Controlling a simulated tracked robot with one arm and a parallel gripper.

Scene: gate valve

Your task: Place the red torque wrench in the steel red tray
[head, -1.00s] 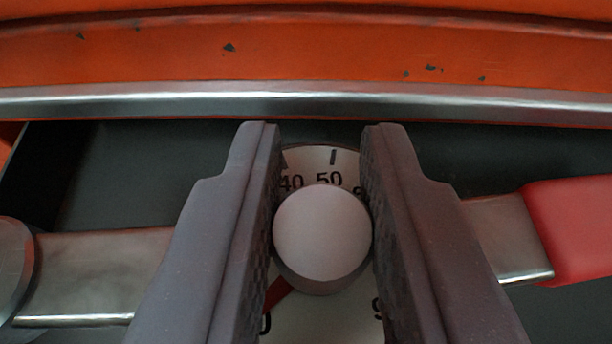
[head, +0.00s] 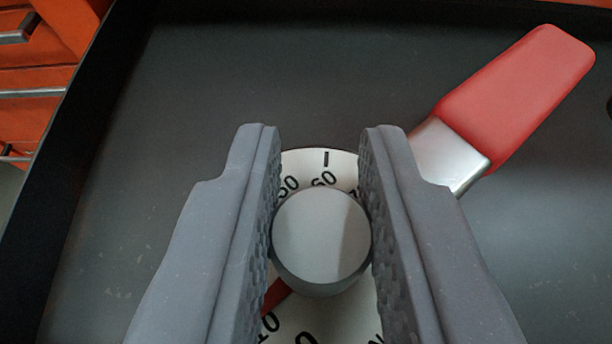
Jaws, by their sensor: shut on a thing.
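The red torque wrench has a red handle (head: 517,97), a steel shaft (head: 448,160) and a round white dial with black numbers and a red needle. Its handle points to the upper right. My gripper (head: 320,230) is shut on the round grey knob (head: 320,237) at the middle of the dial, one finger on each side. The fingers hide parts of the dial and shaft, and the wrench's far end is out of sight. The wrench is over a dark grey surface; I cannot tell whether it touches it. No steel red tray can be made out.
The dark grey surface (head: 200,100) has a raised black edge (head: 50,170) on the left and along the top. Orange drawers (head: 35,65) with metal handles stand beyond its left edge. The surface left of my gripper is bare. A small black thing is cut off at the right border.

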